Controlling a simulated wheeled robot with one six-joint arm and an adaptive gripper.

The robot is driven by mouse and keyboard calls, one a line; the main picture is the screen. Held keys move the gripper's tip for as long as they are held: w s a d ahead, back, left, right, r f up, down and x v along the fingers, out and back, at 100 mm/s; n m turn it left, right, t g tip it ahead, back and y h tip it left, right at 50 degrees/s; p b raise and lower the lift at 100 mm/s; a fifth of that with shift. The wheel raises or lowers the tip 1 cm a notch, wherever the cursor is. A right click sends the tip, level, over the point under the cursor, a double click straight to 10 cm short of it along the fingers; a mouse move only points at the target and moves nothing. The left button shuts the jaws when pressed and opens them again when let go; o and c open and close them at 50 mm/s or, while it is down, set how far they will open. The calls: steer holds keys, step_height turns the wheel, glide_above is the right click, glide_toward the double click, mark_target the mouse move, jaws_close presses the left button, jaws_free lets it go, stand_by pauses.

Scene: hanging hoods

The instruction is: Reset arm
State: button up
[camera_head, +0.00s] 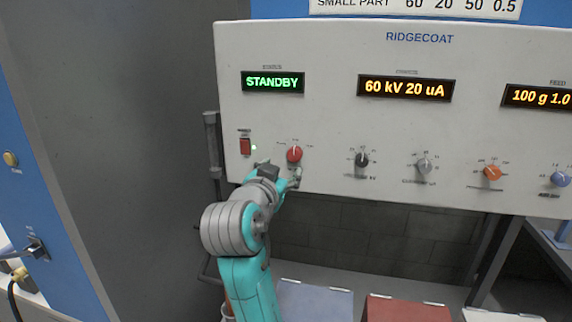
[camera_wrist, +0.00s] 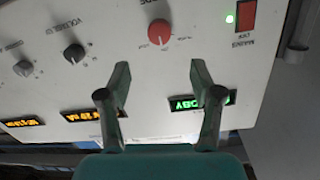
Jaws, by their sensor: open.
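My gripper (camera_head: 279,170) is raised in front of the lower left of a white RIDGECOAT control panel (camera_head: 330,120), close to the red knob (camera_head: 294,154). In the wrist view my gripper (camera_wrist: 160,80) has its two fingers apart with nothing between them. The red knob also shows there, beyond the fingertips (camera_wrist: 161,32), and the fingers do not touch it. The red mains switch (camera_head: 245,146) sits left of the knob with a small green light beside it. The status display (camera_head: 273,82) reads STANDBY. A second display (camera_head: 406,88) reads 60 kV 20 uA.
Black (camera_head: 362,159), grey (camera_head: 424,165), orange (camera_head: 492,172) and blue (camera_head: 560,179) knobs continue along the panel to the right. A blue and grey cabinet (camera_head: 40,180) stands at the left. Boxes with blue (camera_head: 315,300) and red (camera_head: 408,309) tops stand below the panel.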

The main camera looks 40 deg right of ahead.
steer(key=shift+s+a, duration=0.45)
steer(key=shift+a, duration=0.15)
steer(key=s+a+f+n+t+y, duration=0.2)
steer(key=s+a+f+n+y, duration=0.15)
steer(key=f, duration=0.65)
steer(key=s+a+f+n+t+y, duration=0.25)
steer(key=s+f+n, duration=0.2)
steer(key=f, duration=0.65)
steer(key=s+a+f+n+t+y, duration=0.1)
steer(key=s+a+f+n+y, duration=0.25)
steer(key=f, duration=0.65)
steer(key=s+a+f+n+y, duration=0.1)
steer(key=s+a+f+y, duration=0.2)
steer(key=s, duration=0.5)
steer(key=s+a+f+n+y, duration=0.1)
steer(key=s+a+f+n, duration=0.15)
steer(key=s+f, duration=0.4)
steer(key=s+a+r+m, duration=0.1)
steer(key=s+r, duration=0.1)
steer(key=s, duration=0.6)
steer(key=s+r, duration=0.3)
steer(key=s, duration=0.6)
steer(key=shift+a+m, duration=0.35)
steer(key=shift+m, duration=0.05)
steer(key=shift+g+y, duration=0.25)
